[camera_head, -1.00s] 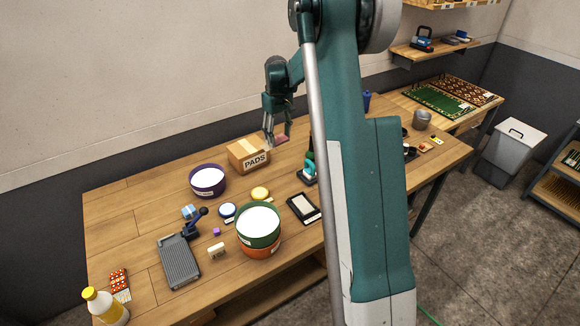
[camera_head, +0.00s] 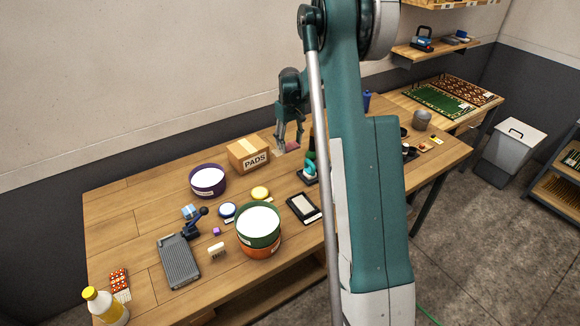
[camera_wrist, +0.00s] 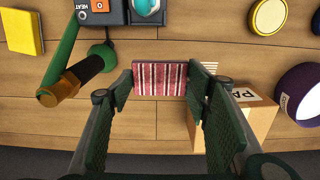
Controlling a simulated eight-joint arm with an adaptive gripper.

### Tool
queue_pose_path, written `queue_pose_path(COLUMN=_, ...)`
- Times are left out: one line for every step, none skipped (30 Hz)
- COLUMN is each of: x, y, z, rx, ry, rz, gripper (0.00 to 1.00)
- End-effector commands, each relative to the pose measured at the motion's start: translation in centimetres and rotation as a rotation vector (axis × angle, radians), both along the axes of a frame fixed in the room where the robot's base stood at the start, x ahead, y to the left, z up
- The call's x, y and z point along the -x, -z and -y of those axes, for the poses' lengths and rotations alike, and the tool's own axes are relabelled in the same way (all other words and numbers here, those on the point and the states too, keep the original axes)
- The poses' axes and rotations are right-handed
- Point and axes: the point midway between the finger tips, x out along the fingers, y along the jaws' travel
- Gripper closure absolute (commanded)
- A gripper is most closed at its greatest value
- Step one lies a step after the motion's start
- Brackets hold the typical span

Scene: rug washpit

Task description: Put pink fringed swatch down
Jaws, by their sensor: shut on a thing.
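The pink fringed swatch (camera_wrist: 160,78) shows red, pink and white stripes in the wrist view. It lies between the two fingers of my gripper (camera_wrist: 160,84), which is shut on it. Pale fringe strands show beside the right finger. In the head view the swatch (camera_head: 293,147) is a small pink patch at the tips of my gripper (camera_head: 288,146), close over the back of the wooden table, right of the PADS box. I cannot tell whether it touches the tabletop.
The PADS box (camera_head: 249,153) stands just left of my gripper. A teal-handled device (camera_head: 309,170) stands on the near side, with a dark green tool (camera_wrist: 75,80) close by. A purple tub (camera_head: 208,181) and a yellow disc (camera_head: 260,193) are farther left.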

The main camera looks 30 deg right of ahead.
Motion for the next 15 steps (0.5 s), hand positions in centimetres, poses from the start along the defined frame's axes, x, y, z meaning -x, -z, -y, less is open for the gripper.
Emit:
queue_pose_path(x=0.0, y=0.0, z=0.0, rx=0.0, ry=0.0, rz=0.0, gripper=0.64)
queue_pose_path(x=0.0, y=0.0, z=0.0, rx=0.0, ry=0.0, rz=0.0, gripper=0.64)
queue_pose_path(x=0.0, y=0.2, z=0.0, rx=0.0, ry=0.0, rz=0.0, gripper=0.64)
queue_pose_path(x=0.0, y=0.3, z=0.0, rx=0.0, ry=0.0, rz=0.0, gripper=0.64)
queue_pose_path(x=0.0, y=0.5, z=0.0, rx=0.0, ry=0.0, rz=0.0, gripper=0.64)
queue_pose_path(x=0.0, y=0.8, z=0.0, rx=0.0, ry=0.0, rz=0.0, gripper=0.64)
queue_pose_path(x=0.0, y=1.1, z=0.0, rx=0.0, ry=0.0, rz=0.0, gripper=0.64)
queue_pose_path(x=0.0, y=1.4, z=0.0, rx=0.0, ry=0.0, rz=0.0, gripper=0.64)
queue_pose_path(x=0.0, y=1.9, z=0.0, rx=0.0, ry=0.0, rz=0.0, gripper=0.64)
queue_pose_path(x=0.0, y=2.3, z=0.0, rx=0.0, ry=0.0, rz=0.0, gripper=0.64)
queue_pose_path(x=0.0, y=2.8, z=0.0, rx=0.0, ry=0.0, rz=0.0, gripper=0.64)
queue_pose_path(x=0.0, y=3.4, z=0.0, rx=0.0, ry=0.0, rz=0.0, gripper=0.64)
queue_pose_path(x=0.0, y=3.8, z=0.0, rx=0.0, ry=0.0, rz=0.0, gripper=0.64)
queue_pose_path(x=0.0, y=4.2, z=0.0, rx=0.0, ry=0.0, rz=0.0, gripper=0.64)
queue_pose_path(x=0.0, y=4.7, z=0.0, rx=0.0, ry=0.0, rz=0.0, gripper=0.64)
